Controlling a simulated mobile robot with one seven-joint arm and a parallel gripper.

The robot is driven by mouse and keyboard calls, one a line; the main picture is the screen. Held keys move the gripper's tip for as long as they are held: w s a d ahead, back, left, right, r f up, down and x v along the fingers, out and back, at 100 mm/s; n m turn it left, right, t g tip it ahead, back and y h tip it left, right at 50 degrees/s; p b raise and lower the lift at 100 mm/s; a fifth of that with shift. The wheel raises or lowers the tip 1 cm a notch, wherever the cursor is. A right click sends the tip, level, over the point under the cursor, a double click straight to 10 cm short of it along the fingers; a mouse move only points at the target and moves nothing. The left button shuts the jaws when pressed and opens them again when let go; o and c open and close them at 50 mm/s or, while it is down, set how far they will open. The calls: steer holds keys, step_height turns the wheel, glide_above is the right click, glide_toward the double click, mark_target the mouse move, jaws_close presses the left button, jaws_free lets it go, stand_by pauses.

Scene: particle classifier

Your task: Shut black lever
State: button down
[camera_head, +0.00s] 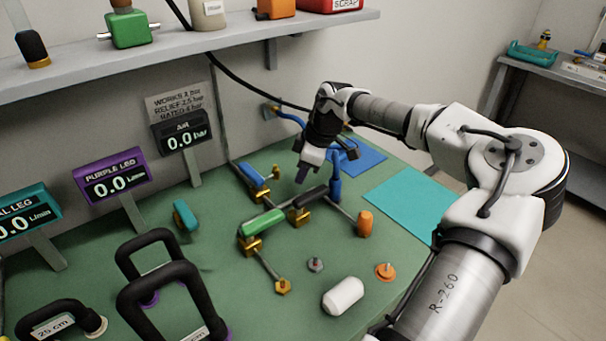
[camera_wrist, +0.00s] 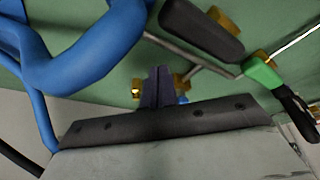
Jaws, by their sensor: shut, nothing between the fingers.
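The black lever (camera_head: 311,197) sits on a brass valve (camera_head: 299,216) in the pipework on the green bench. It looks roughly parallel to the thin pipe beside it. In the wrist view the black lever (camera_wrist: 200,28) shows at the top centre, with brass fittings and the pipe below it. My gripper (camera_head: 303,173) points down just above and behind the lever, beside the blue upright hose. Its fingers (camera_wrist: 158,82) are shut and empty. A gap shows between the fingertips and the lever in the wrist view; the exact distance is unclear.
A green lever (camera_head: 262,222) is left of the black one, and a blue lever (camera_head: 250,174) is behind. A blue hose (camera_wrist: 85,55) crowds the wrist view's left. Black handles (camera_head: 150,252) are front left.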

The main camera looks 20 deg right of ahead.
step_height(320, 180, up, 10)
steer(key=s+b, duration=0.1)
steer(key=s, duration=0.2)
steer(key=shift+d+f, duration=0.2)
steer(key=shift+d, duration=0.25)
